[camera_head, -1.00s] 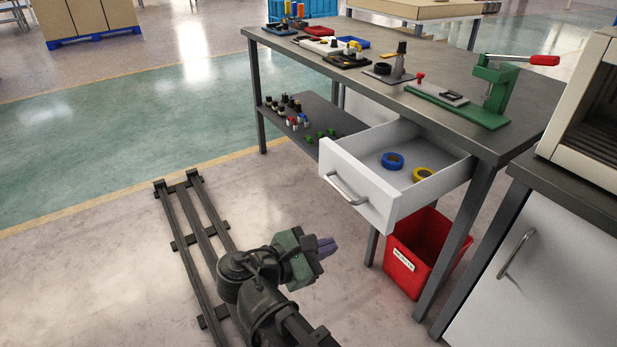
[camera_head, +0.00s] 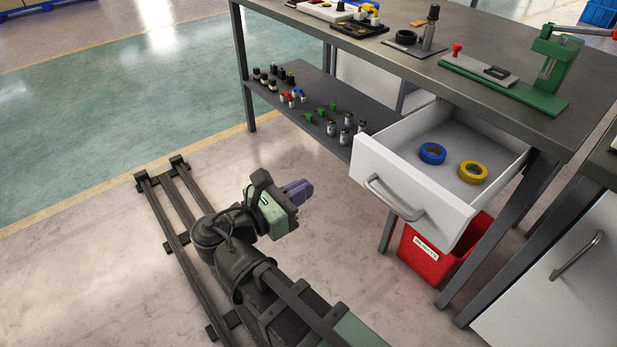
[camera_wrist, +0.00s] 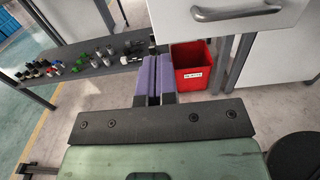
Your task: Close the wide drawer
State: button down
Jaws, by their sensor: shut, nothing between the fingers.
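The wide drawer (camera_head: 415,200) is white with a metal bar handle and stands pulled open under the workbench. A blue tape roll (camera_head: 432,153) and a yellow tape roll (camera_head: 473,172) lie inside it. In the wrist view the drawer front (camera_wrist: 222,22) shows at the top right, with its handle above and right of my fingers. My gripper (camera_head: 299,191) has purple fingers, shut with nothing between them. It is left of the drawer front in the head view, apart from it. The gripper also shows in the wrist view (camera_wrist: 154,78).
A red bin (camera_head: 432,258) stands on the floor below the drawer. A lower shelf (camera_head: 300,110) holds several small bottles and green parts. The bench top (camera_head: 470,45) carries a green press and tools. A white cabinet (camera_head: 560,285) stands at the right.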

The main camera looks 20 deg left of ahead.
aim_at(357, 159)
jog(key=x, duration=1.2)
